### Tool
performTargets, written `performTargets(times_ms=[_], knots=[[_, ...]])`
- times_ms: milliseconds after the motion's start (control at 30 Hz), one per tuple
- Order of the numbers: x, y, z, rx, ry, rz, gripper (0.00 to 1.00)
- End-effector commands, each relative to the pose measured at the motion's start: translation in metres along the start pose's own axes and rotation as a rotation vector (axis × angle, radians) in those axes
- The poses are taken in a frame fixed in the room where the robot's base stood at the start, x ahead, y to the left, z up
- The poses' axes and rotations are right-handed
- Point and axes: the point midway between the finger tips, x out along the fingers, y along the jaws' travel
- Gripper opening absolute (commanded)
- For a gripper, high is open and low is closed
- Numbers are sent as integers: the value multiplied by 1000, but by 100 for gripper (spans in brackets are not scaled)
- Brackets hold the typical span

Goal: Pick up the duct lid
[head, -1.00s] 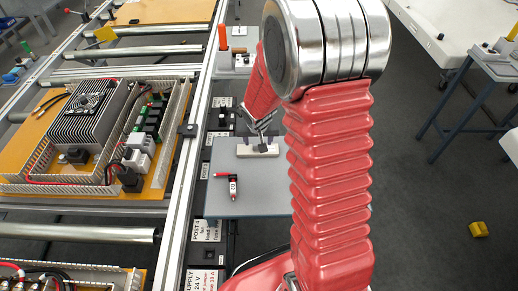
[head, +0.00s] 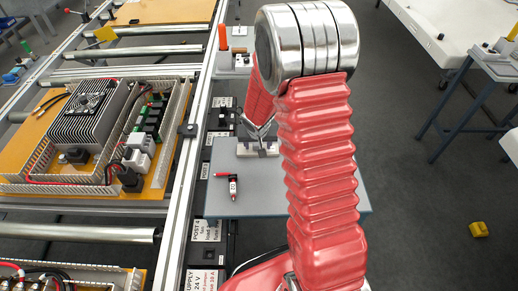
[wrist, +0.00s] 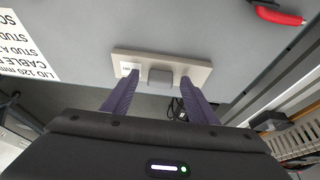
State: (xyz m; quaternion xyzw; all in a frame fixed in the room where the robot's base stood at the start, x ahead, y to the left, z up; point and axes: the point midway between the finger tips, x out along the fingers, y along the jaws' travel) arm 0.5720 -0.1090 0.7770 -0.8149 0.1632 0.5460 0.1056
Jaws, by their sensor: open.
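The duct lid (head: 243,150) is a short beige strip lying on the grey table; a dark grey block stands up from its middle. In the wrist view the lid (wrist: 196,73) shows below my gripper, with a small white label on its left part and the block (wrist: 160,77) at centre. My gripper (wrist: 159,79) is open and empty, one purple finger on each side of the block with gaps between. In the head view my gripper (head: 262,138) is right over the lid; my arm partly covers that area. Contact with the lid cannot be told.
A red and black tool (head: 232,186) lies on the table (head: 265,200) in front of the lid, also in the wrist view (wrist: 275,14). A rail line with a wired panel (head: 100,190) runs along the left.

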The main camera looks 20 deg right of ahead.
Motion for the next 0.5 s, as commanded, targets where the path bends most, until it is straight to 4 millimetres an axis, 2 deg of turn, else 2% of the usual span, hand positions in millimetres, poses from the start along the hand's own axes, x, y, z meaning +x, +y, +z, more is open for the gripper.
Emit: performTargets(times_ms=[500], knots=[[0,0,0,-1,1,0,53]])
